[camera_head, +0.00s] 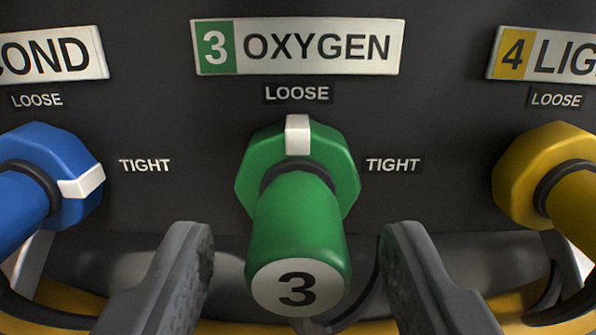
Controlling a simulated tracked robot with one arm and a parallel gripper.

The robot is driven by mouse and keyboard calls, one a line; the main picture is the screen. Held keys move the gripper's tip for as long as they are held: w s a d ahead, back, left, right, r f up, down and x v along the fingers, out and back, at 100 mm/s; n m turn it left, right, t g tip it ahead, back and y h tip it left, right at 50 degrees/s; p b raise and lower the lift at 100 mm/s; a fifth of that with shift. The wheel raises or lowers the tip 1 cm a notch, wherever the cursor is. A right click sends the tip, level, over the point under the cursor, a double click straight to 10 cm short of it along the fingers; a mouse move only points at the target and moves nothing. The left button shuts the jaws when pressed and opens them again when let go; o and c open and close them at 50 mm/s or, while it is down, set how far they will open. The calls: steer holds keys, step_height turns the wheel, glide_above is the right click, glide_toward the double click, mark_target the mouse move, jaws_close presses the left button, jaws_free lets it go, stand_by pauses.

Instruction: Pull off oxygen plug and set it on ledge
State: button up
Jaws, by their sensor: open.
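The green oxygen plug (298,222), with a "3" on its white end face, sticks out of the dark panel under the "3 OXYGEN" label (296,46). Its green hexagonal collar (338,163) has a white mark pointing up at LOOSE. My gripper (298,245) is open, with one grey finger on each side of the plug's lower end. Both fingers look apart from the plug. How far they reach along the plug in depth I cannot tell. No ledge is clearly identifiable in view.
A blue plug (40,185) stands at the left, its white mark pointing at TIGHT. A yellow plug (560,180) stands at the right under the cut-off "4" label (545,55). Dark hoses and yellow surfaces show along the bottom edge. The panel between the plugs is clear.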

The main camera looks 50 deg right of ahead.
mark_target(298, 291)
steer(key=shift+x, duration=0.95)
steer(key=shift+p, duration=0.8)
stand_by(0.6)
jaws_close()
steer(key=shift+s+a, duration=0.1)
steer(key=shift+a, duration=0.05)
steer(key=shift+p+v, duration=0.75)
steer(key=shift+v, duration=2.15)
steer(key=shift+r, duration=0.1)
